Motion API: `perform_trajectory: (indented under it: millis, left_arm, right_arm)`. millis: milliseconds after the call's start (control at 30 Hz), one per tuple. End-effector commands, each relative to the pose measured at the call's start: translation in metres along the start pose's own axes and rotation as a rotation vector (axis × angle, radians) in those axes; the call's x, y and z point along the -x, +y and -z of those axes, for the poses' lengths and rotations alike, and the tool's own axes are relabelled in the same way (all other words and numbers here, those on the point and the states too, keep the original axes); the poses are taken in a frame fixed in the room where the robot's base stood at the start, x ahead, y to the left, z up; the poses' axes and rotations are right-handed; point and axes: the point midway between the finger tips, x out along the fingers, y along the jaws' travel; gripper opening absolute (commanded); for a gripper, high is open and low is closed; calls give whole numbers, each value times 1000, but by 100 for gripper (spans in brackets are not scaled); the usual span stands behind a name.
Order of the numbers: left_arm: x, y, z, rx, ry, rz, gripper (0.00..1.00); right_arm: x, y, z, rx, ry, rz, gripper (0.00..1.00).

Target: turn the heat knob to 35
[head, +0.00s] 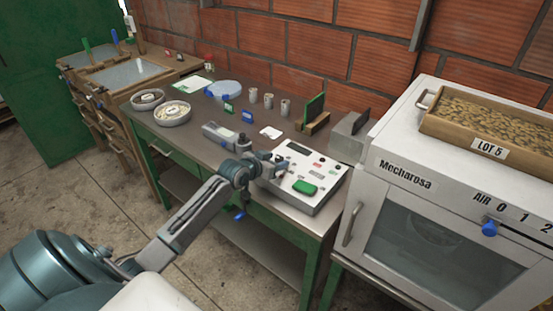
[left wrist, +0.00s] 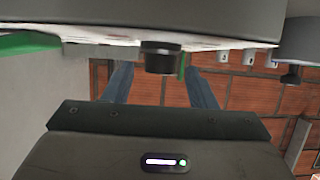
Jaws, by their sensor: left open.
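The control box (head: 300,200) stands on the bench, with a dark display, small buttons and a green switch (head: 305,187) on its sloped top. My left gripper (head: 274,165) is over the box's left part, in front of the place where a knob would show in the head view. In the left wrist view a black round knob (left wrist: 160,57) sticks out from the panel. The fingers of my left gripper (left wrist: 160,80) are open, one on each side of the knob, with visible gaps. The knob's pointer and its scale cannot be read. My right gripper is not in view.
A white Mecharosa oven (head: 400,168) stands at right, with a blue AIR knob (head: 489,229) and a LOT 5 tray (head: 500,125) on top. Bowls (head: 174,113), small cups (head: 268,101) and a scale (head: 220,133) occupy the bench (head: 205,150). A brick wall is behind.

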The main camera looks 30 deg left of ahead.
Motion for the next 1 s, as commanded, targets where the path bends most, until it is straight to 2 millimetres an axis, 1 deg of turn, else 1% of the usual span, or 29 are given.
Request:
perform_trajectory:
  millis: [33, 133, 400, 433, 567, 600, 633, 667, 867, 1000]
  left_arm:
    - [-4, 0, 0, 2, 0, 0, 52]
    - [-9, 0, 0, 0, 0, 0, 52]
    - [-11, 0, 0, -1, 0, 0, 52]
    - [-11, 0, 0, -1, 0, 0, 50]
    - [-11, 0, 0, -1, 0, 0, 24]
    - [-11, 0, 0, -1, 0, 0, 16]
    - [-11, 0, 0, -1, 0, 0, 10]
    - [-11, 0, 0, -1, 0, 0, 7]
    - [-11, 0, -2, -3, 0, -7, 7]
    - [-12, -1, -4, -14, 1, -31, 7]
  right_arm:
    - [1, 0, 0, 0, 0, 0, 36]
    - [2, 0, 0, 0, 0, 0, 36]
    - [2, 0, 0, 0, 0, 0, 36]
    - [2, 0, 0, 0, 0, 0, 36]
    - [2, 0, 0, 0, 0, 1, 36]
    - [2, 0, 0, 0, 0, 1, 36]
    - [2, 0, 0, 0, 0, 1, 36]
    - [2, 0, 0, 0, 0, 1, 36]
    - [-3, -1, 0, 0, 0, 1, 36]
    - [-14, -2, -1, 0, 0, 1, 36]
